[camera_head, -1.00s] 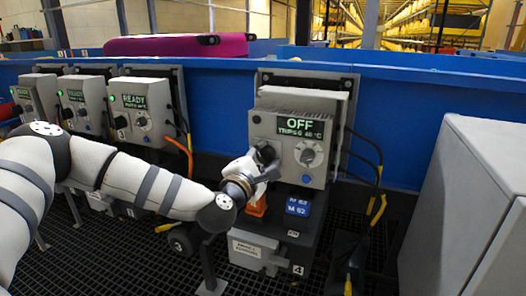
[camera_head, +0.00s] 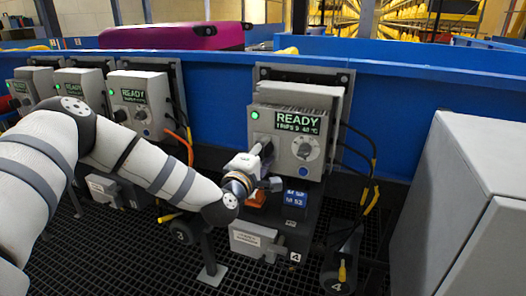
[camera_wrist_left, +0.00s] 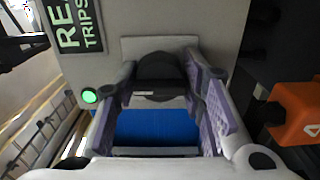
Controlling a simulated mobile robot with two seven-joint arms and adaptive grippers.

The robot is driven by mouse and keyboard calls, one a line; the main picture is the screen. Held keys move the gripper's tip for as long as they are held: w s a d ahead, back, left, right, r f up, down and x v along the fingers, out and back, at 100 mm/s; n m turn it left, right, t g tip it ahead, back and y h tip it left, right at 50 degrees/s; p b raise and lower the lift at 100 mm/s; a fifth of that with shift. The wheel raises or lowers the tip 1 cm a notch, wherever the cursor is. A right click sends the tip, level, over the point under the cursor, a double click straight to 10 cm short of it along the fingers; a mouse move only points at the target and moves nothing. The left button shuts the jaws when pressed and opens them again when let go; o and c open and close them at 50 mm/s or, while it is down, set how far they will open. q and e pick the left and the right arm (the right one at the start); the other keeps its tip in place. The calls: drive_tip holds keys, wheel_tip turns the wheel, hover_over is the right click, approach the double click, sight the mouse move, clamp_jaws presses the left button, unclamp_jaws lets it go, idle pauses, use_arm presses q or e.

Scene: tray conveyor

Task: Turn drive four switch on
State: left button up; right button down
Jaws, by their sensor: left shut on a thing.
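The drive four box (camera_head: 316,166) is a grey control box with a display (camera_head: 298,122) that reads READY and a lit green lamp (camera_head: 254,115). Its black switch knob (camera_head: 267,150) is at the lower left of the box front, partly hidden by my left gripper (camera_head: 258,163). In the left wrist view the black knob (camera_wrist_left: 158,72) sits between the purple-padded fingers of my left gripper (camera_wrist_left: 162,82), which is shut on it. The lit green lamp (camera_wrist_left: 89,96) also shows there. My right gripper is not in view.
A grey dial (camera_head: 305,148) is right of the switch. An orange piece (camera_head: 256,198) and a blue block (camera_head: 296,197) are below. Several similar boxes stand at left, one showing READY (camera_head: 133,96). Cables (camera_head: 362,145) hang at right, beside a large grey cabinet (camera_head: 460,210).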

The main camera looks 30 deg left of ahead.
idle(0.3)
use_arm(q)
drive_tip(key=o, duration=1.1)
drive_tip(key=shift+o, duration=0.2)
drive_tip(key=v, duration=1.2)
